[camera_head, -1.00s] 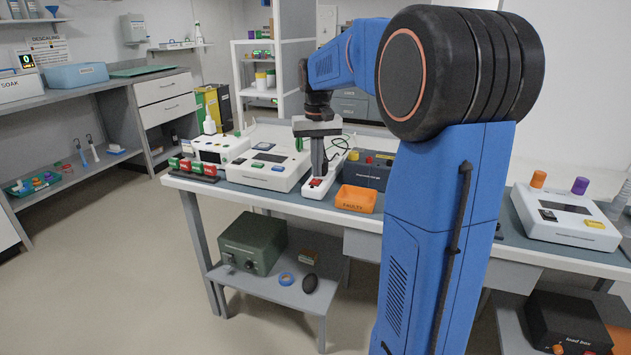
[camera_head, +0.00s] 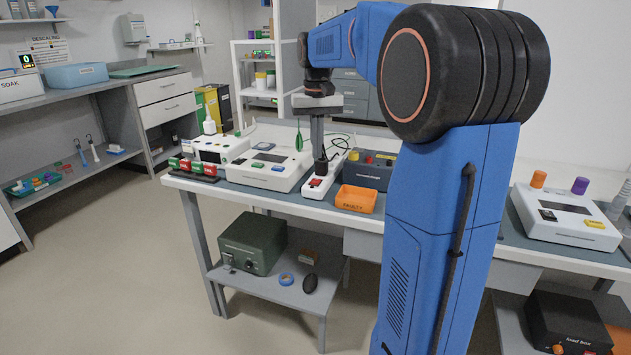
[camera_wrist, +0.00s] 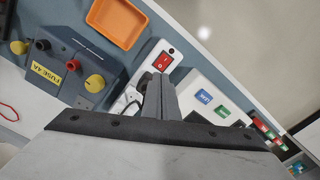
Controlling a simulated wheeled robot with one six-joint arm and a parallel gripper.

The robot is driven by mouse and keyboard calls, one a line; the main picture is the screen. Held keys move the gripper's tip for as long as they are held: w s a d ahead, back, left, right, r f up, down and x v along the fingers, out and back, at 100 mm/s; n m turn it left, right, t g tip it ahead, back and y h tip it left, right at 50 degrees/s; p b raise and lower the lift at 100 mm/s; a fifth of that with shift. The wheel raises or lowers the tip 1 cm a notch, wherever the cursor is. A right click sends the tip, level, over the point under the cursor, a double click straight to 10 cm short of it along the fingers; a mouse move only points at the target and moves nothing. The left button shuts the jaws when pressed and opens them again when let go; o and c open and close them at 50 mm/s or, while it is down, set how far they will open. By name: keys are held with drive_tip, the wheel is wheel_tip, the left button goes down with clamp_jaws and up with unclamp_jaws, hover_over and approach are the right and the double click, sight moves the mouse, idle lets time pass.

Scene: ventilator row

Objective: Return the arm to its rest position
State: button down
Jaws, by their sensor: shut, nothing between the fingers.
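My gripper (camera_head: 319,168) points straight down above the white power strip (camera_head: 318,187) on the workbench, its fingers together with nothing between them. In the wrist view my gripper (camera_wrist: 160,97) shows as closed grey fingers close to the strip's red rocker switch (camera_wrist: 163,61). The switch (camera_head: 315,183) also shows in the head view, just below the fingertips. My blue arm reaches out across the right half of the head view and hides part of the bench.
An orange FAULTY bin (camera_head: 356,198) stands at the front edge. A dark blue box (camera_head: 371,171) is right of the strip. A white device (camera_head: 268,168) is left of it. Another white device (camera_head: 560,215) sits at far right. Space above the bench is open.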

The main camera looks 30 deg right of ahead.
idle(0.5)
drive_tip(key=s+a+f+n+t, duration=0.1)
drive_tip(key=s+a+f, duration=0.1)
drive_tip(key=s+a, duration=0.45)
drive_tip(key=s+a+f+n+t, duration=0.15)
drive_tip(key=s+a, duration=0.25)
drive_tip(key=s, duration=0.5)
drive_tip(key=s+a+f+n+t, duration=0.1)
drive_tip(key=s+a+f, duration=0.1)
drive_tip(key=s+f, duration=0.3)
drive_tip(key=s+a+f+n+t, duration=0.1)
drive_tip(key=s+a+f, duration=0.2)
drive_tip(key=s+f, duration=0.3)
drive_tip(key=s, duration=0.3)
drive_tip(key=shift+s+a+f, duration=0.15)
drive_tip(key=shift+s+f, duration=0.05)
drive_tip(key=shift+s, duration=0.15)
